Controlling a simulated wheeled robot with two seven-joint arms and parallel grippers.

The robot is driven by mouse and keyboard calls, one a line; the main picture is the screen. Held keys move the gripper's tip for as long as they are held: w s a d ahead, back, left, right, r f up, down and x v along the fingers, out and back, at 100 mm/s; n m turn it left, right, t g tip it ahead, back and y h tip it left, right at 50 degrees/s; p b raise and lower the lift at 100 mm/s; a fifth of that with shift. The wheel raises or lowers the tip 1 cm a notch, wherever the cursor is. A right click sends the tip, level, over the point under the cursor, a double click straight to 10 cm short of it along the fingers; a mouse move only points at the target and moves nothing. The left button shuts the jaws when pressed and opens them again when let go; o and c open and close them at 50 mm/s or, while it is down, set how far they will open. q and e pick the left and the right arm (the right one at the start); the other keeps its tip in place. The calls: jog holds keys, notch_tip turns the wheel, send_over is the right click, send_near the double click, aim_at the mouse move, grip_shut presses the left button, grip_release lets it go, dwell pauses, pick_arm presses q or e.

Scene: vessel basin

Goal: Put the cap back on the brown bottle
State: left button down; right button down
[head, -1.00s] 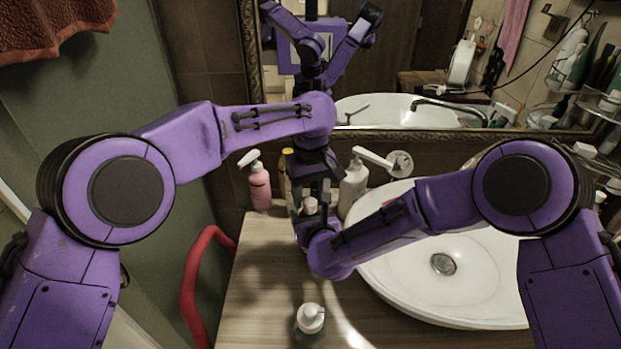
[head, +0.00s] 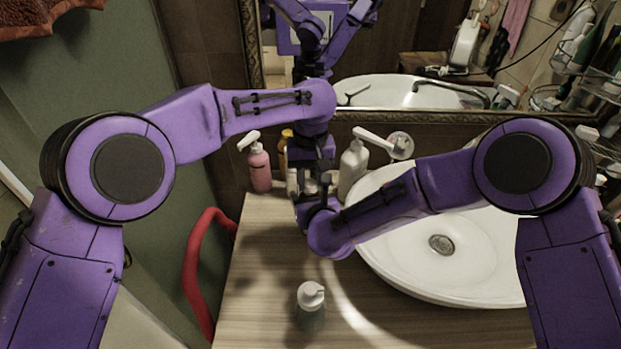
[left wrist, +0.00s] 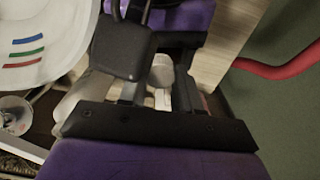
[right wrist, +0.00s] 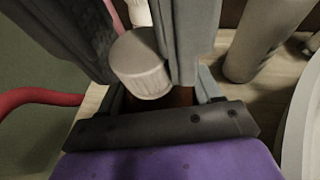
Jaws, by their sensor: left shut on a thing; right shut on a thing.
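The white ribbed cap (right wrist: 140,65) shows in the right wrist view between the grey fingers of my left gripper (head: 311,183), which reaches down from above and is shut on it. The cap also shows in the left wrist view (left wrist: 161,73). A small brown patch of the brown bottle (right wrist: 180,97) shows just below the cap, between the finger bases of my right gripper (head: 316,207). My right gripper comes in from the front and is shut on the bottle. Most of the bottle is hidden by the grippers. I cannot tell whether the cap touches its neck.
A pink pump bottle (head: 260,170), an amber bottle (head: 286,148) and a white pump bottle (head: 352,168) stand behind the grippers. A pump dispenser (head: 311,305) stands at the counter's front. The white basin (head: 470,275) is right, a red rail (head: 195,270) left.

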pick_arm(q)
jog(key=m, duration=0.2)
jog(key=shift+m, duration=0.4)
jog(key=c, duration=0.8)
grip_release()
jog(key=shift+r, duration=0.1)
jog(key=shift+r, duration=2.15)
jog(key=shift+r+n, duration=1)
jog(key=shift+r, duration=0.75)
jog(key=shift+c, duration=0.3)
